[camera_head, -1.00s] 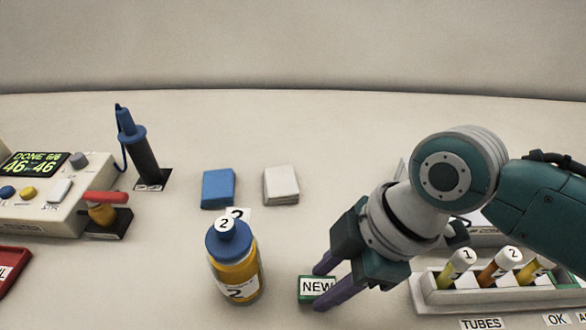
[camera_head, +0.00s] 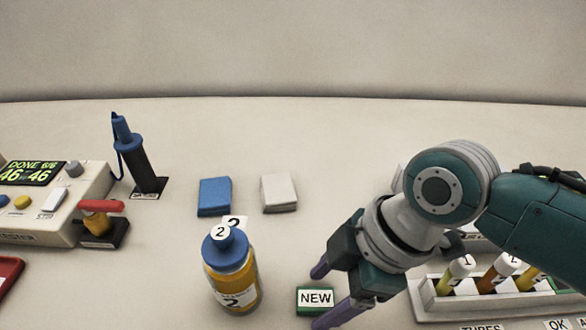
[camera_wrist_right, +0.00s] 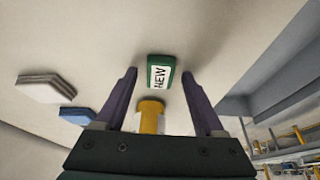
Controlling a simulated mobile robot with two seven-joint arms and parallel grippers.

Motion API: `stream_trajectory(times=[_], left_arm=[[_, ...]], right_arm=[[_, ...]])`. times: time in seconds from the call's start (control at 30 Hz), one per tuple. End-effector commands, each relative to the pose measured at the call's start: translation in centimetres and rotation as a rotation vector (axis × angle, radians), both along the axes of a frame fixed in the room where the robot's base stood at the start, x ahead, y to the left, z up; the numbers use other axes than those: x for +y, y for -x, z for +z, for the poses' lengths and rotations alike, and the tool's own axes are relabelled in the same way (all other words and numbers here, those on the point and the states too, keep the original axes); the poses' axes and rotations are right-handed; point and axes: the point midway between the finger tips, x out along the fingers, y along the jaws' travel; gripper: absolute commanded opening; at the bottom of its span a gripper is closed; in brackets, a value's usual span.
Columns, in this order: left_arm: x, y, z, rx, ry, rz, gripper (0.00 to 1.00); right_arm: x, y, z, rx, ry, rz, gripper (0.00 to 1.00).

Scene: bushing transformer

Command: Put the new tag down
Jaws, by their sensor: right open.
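The new tag (camera_head: 316,299) is a small green block with a white "NEW" label. It lies on the table right of the yellow bottle in the head view. In the right wrist view the tag (camera_wrist_right: 160,72) shows beyond and between the fingertips, apart from both. My right gripper (camera_head: 331,293) is open, its two purple fingers spread; in its wrist view the gripper (camera_wrist_right: 163,82) holds nothing. The tag's right end is close to the fingers in the head view. My left gripper is not in view.
A blue-capped yellow bottle (camera_head: 231,268) marked 2 stands left of the tag. A blue pad (camera_head: 214,196) and a white pad (camera_head: 279,192) lie behind. A tube rack (camera_head: 440,302) stands at right, a tester (camera_head: 75,205) at left.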

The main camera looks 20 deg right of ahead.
Motion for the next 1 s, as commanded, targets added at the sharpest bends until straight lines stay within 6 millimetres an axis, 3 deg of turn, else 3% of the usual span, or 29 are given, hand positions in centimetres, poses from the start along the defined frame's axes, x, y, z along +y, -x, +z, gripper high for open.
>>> stream_trajectory(times=[0.6, 0.73, 0.83, 1.0], left_arm=[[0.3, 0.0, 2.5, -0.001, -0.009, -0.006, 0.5], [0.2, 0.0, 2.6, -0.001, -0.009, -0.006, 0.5], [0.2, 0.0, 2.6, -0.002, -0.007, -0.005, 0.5], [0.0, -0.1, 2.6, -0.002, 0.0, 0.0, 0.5]], right_arm=[[-4.0, 1.1, 10.3, -0.001, 0.0, 0.001, 0.71], [-4.1, 1.6, 11.1, 0.003, -0.002, -0.013, 0.71], [-3.0, 3.1, 10.8, 0.012, -0.009, -0.095, 0.71], [-2.7, 6.9, 10.7, 0.034, -0.004, -0.477, 0.71]])
